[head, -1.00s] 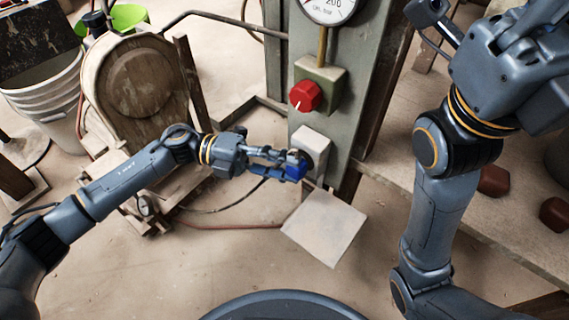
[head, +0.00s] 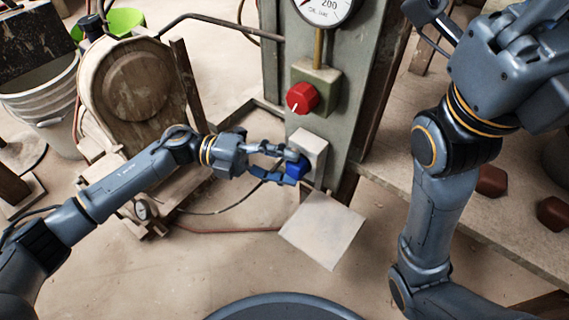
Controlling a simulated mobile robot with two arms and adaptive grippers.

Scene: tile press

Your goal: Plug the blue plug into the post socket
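The blue plug (head: 297,168) sits against the front of the pale socket box (head: 313,150) on the green-grey post. It appears seated in the socket, but the box's opening is hidden, so its depth cannot be told. My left gripper (head: 281,163) is at the plug's left side. Its fingers are spread, one above and one below, with their tips close to the plug. Whether a tip still touches it cannot be told. My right arm stands at the right of the view, and its gripper is not visible.
Above the socket on the post (head: 346,125) are a red knob (head: 301,97) and a round gauge (head: 326,8). A pale square plate (head: 322,230) lies below. A wooden bench with dark red blocks (head: 491,181) is at right. A grey bucket (head: 45,105) stands at left.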

